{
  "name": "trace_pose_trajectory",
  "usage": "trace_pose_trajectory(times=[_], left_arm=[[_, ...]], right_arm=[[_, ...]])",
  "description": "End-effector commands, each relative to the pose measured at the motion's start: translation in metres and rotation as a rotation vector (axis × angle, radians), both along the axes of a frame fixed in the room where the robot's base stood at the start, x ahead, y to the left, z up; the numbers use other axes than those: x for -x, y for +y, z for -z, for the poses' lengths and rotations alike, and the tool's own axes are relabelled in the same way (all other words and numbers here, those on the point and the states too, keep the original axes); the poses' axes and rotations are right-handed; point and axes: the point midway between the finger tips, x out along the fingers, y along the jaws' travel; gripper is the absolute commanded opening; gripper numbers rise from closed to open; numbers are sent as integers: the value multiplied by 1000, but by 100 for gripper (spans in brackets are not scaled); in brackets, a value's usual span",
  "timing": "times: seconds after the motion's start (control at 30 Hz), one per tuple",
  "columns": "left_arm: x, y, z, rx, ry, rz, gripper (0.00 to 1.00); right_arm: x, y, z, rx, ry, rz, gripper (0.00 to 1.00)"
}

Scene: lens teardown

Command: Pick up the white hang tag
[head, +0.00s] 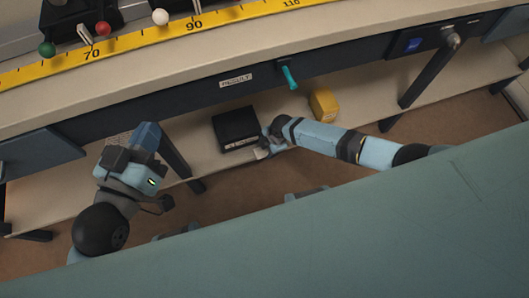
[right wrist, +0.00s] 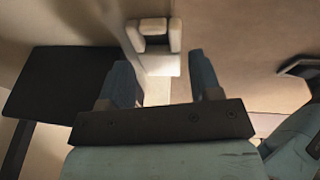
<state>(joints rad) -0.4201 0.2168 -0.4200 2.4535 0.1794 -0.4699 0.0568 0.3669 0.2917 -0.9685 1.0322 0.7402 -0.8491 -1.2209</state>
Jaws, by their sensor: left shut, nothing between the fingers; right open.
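A white piece with a dark square in it (right wrist: 158,62), apparently the hang tag, lies just beyond and between the fingertips of my right gripper (right wrist: 160,78) in the right wrist view. I cannot tell whether they touch. The two fingers stand apart, with no grip on it. In the head view my right gripper (head: 268,146) is low at the shelf, beside the black box's front right corner. A small pale patch shows there, but the tag is not clear. My left gripper (head: 147,137) is shut and empty, left of the box, near a dark table leg.
The black box (head: 236,124) with a pale label strip sits on the low shelf (head: 205,158). A yellow block (head: 323,104) stands to its right. Above are a drawer front with a teal handle (head: 289,77) and the worktop with a yellow ruler (head: 150,34). Dark table legs flank the shelf.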

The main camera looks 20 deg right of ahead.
Motion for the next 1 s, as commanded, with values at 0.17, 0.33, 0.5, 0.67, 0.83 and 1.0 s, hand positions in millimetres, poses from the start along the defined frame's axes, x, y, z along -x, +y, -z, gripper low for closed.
trace_pose_trajectory(times=[0.17, 0.33, 0.5, 0.67, 0.83, 1.0], left_arm=[[1, -1, 15, -22, 37, 14, 0], [1, -1, 14, -24, 40, 16, 0], [1, -1, 14, -23, 39, 16, 0], [1, -1, 14, -23, 39, 16, 0], [1, -1, 12, -24, 38, 15, 0], [0, 0, -13, 13, -17, -7, 0]], right_arm=[[-3, 4, 17, 0, -2, 0, 58], [-2, 4, 16, 0, -2, 0, 58], [-2, 4, 16, 0, -1, 0, 30], [-2, 4, 16, 0, -1, 0, 23], [-2, 4, 12, 0, -2, 0, 23], [-2, 4, -16, 0, -2, 0, 23]])
